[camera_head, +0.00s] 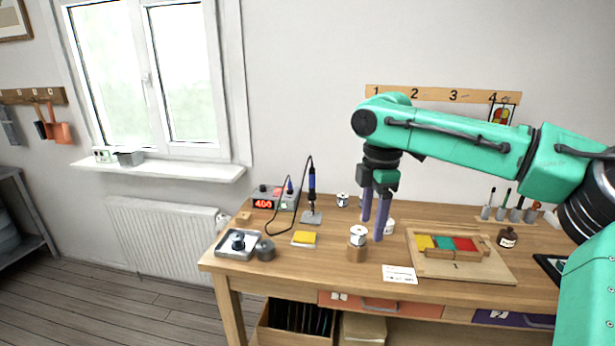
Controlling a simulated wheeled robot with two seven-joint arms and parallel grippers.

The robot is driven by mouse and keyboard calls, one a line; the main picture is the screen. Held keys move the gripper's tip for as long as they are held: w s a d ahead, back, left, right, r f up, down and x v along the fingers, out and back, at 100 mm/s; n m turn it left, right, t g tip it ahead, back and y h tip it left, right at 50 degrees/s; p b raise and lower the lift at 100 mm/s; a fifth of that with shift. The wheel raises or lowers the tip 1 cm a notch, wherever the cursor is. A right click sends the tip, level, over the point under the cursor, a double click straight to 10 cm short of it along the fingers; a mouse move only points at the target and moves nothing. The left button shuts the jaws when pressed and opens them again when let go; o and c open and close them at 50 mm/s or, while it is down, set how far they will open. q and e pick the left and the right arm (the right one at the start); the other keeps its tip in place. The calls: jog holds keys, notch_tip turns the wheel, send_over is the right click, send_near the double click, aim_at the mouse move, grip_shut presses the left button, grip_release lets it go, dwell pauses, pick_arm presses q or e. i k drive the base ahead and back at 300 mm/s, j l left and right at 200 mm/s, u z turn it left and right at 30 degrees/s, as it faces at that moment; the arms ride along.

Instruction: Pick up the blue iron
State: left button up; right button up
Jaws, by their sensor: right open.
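The blue iron (312,181) stands upright, tip down, in its grey stand (311,217) at the back left of the wooden workbench. A dark cable loops from it toward the soldering station (275,199), which has a red display. My right gripper (372,231) points down over the middle of the bench, to the right of the iron and apart from it. Its two purple fingers are spread and nothing shows between them. The fingertips are close to the solder spool (358,236) on a wooden block. My left gripper is not in view.
A yellow sponge (304,238) lies in front of the iron stand. A metal tray (239,245) and a grey round pot are at the left front. A board with coloured glass pieces (465,265) lies at right. Small white-labelled tins stand near my gripper.

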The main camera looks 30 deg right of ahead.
aim_at(311, 174)
jog(key=i+l, duration=0.2)
jog(key=i, duration=0.3)
jog(key=i+l, duration=0.2)
jog(key=i, duration=0.35)
jog(key=i+l, duration=0.2)
jog(key=i, duration=0.3)
